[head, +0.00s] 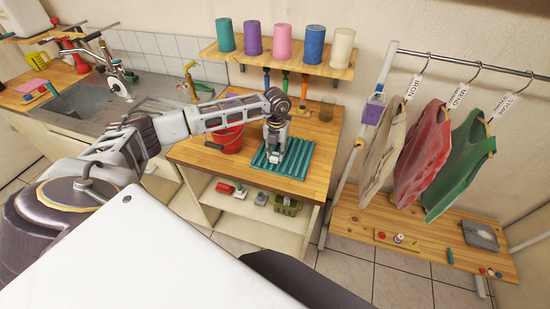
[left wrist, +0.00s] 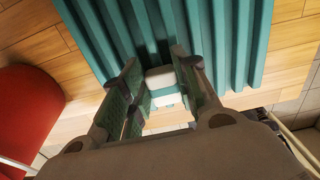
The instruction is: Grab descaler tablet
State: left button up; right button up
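The descaler tablet (left wrist: 165,86) is a small white block with a pale teal band, seen in the left wrist view between the fingers of my left gripper (left wrist: 163,80). It is at the edge of a ribbed teal mat (left wrist: 222,35) on the wooden counter. The fingers stand on either side of the tablet and look spread; whether they touch it is hard to tell. My right gripper is not in view.
A red bucket (head: 226,138) stands left of the mat, close to my arm. A shelf (head: 290,60) with several coloured cups hangs above. The sink (head: 85,100) is left; hanging garments (head: 425,150) are right.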

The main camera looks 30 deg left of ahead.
aim_at(276, 153)
pick_arm(q)
jog(key=shift+c, duration=1.3)
jog(key=shift+r, duration=0.95)
notch_tip(276, 153, up, 7)
jog(key=shift+f+b, duration=0.1)
jog(key=shift+b, duration=0.85)
jog(key=shift+r, duration=0.65)
jog(key=shift+r, duration=0.1)
